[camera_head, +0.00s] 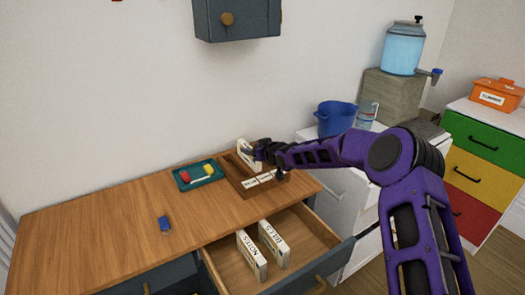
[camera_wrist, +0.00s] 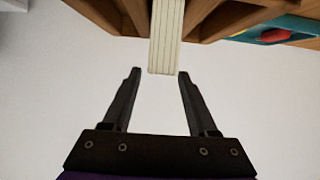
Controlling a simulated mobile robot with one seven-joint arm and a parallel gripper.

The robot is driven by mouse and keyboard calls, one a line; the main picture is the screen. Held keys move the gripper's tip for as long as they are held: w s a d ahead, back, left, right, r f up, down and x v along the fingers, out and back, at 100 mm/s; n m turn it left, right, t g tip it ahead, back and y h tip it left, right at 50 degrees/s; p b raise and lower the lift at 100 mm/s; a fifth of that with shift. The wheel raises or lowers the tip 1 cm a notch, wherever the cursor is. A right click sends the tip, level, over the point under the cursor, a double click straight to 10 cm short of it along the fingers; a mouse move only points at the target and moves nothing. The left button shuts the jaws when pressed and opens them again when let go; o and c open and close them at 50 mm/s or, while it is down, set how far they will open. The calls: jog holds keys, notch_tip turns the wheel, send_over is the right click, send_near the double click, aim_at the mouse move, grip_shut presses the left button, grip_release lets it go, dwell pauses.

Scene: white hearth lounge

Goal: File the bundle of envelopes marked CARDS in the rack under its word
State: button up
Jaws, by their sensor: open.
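A white bundle of envelopes (camera_head: 246,153) stands in the wooden rack (camera_head: 239,180) on the cabinet top; its word cannot be read from here. In the wrist view the bundle (camera_wrist: 166,38) sits in a rack slot between wooden dividers (camera_wrist: 204,14). My gripper (camera_head: 256,151) is at the rack, beside the bundle. In the wrist view my gripper (camera_wrist: 160,74) is open, its fingertips on either side of the bundle's near end with gaps showing. The small labels on the rack's front are too small to read.
An open drawer (camera_head: 316,231) below holds bundles marked NOTES (camera_head: 252,257) and BILLS (camera_head: 273,245). A teal tray (camera_head: 184,187) with small red and yellow things lies left of the rack. A blue bucket (camera_head: 335,118) stands right.

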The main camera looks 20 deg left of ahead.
jog(key=v, duration=1.1)
jog(key=shift+d, duration=0.1)
